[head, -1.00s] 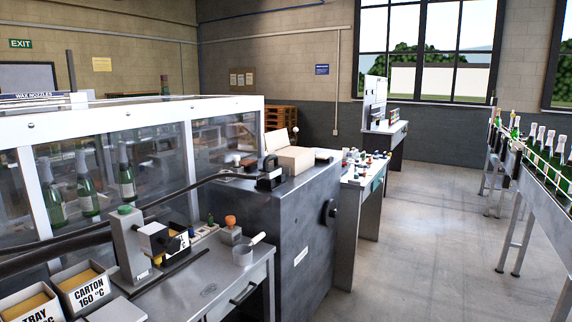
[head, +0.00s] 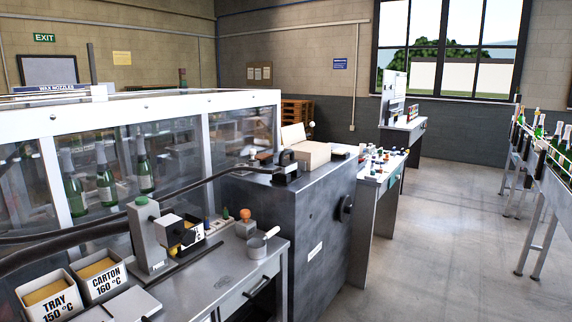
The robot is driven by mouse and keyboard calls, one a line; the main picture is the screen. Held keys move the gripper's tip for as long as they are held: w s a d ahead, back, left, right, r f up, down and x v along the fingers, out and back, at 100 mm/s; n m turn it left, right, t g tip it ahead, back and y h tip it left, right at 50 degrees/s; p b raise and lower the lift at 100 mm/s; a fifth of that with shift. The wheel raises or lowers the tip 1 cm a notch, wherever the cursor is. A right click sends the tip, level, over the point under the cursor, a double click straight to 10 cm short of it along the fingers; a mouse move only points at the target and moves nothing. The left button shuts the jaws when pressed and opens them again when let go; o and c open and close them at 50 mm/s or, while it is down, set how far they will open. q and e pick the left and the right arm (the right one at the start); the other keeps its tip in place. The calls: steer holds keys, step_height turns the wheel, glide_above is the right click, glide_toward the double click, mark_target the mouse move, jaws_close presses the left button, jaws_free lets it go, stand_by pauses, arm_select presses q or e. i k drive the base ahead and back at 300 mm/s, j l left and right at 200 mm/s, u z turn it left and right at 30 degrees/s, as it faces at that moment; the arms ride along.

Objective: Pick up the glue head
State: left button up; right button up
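No part is clearly marked as the glue head, and I cannot tell for certain which one it is. A grey upright stand (head: 147,236) with a green top is on the steel bench at the lower left. A black block (head: 169,230) with an orange-yellow spot is at its right side. A black device (head: 287,168) sits on top of the dark grey cabinet, where a thick black hose (head: 200,188) meets it. Neither of my grippers is in view.
Two labelled white bins, TRAY (head: 55,306) and CARTON (head: 103,282), stand left on the bench (head: 215,281). A small pot (head: 257,248) is at its right. A glass-walled enclosure (head: 241,131) stands behind. Bottles line a conveyor (head: 553,176) at right; the floor between is clear.

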mark_target(288, 166)
steer(key=i+l+u, duration=0.1)
steer(key=l, duration=0.25)
steer(key=i+l, duration=0.35)
steer(key=i+l+u, duration=0.15)
steer(key=l, duration=0.2)
steer(key=i+l, duration=0.2)
steer(key=l, duration=0.2)
steer(key=i+l+u, duration=0.15)
steer(key=l, duration=0.25)
steer(key=i+l+u, duration=0.1)
steer(key=i+l, duration=0.15)
steer(key=l, duration=0.15)
